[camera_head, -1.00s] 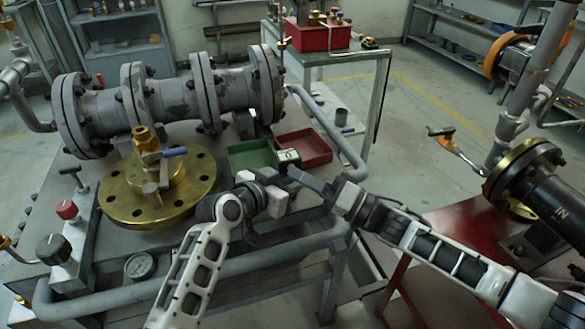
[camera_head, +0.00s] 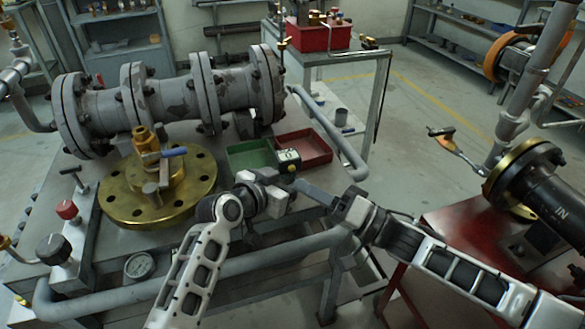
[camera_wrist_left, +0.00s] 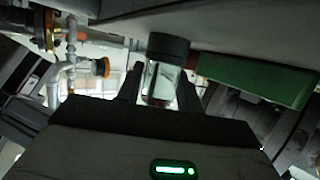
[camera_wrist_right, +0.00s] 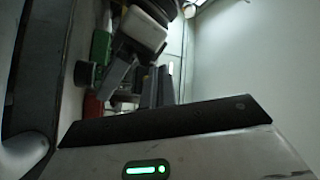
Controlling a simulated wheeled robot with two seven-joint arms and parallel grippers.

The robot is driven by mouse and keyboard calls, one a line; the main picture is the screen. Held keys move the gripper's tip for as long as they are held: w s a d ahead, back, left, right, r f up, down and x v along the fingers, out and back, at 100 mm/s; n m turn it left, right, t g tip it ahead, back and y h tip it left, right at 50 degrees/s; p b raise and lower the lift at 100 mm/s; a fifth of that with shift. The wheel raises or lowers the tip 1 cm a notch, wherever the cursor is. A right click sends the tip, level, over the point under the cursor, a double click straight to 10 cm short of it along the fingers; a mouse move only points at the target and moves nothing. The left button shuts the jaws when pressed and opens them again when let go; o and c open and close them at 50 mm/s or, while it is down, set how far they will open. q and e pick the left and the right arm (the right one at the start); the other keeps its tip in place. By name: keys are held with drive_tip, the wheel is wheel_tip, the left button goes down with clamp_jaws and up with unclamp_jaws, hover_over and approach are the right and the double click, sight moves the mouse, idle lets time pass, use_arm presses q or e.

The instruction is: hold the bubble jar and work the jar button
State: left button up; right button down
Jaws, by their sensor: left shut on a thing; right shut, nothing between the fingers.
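The bubble jar (camera_head: 289,158) shows in the head view as a small dark-topped piece with a pale ring mark, just beyond my left gripper (camera_head: 279,176). In the left wrist view the jar's black cap (camera_wrist_left: 168,48) stands above its clear glass body (camera_wrist_left: 162,84), which sits between the fingers of my left gripper, shut on it. My right gripper (camera_head: 302,187) is shut and empty. Its tips are close to the jar, on its near right side, and look apart from it. The button cannot be made out clearly.
A green tray (camera_head: 250,152) and a red tray (camera_head: 318,150) lie on the bench behind the jar. A large flanged grey pipe (camera_head: 170,98) and a brass flange (camera_head: 120,200) take up the bench's left. A grey rail (camera_head: 190,277) runs along the front, below my arms.

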drive_tip(key=shift+s+d, duration=0.25)
drive_tip(key=shift+s, duration=0.5)
drive_tip(key=shift+s+d, duration=0.2)
drive_tip(key=shift+s, duration=0.55)
use_arm(q)
drive_tip(key=o, duration=1.2)
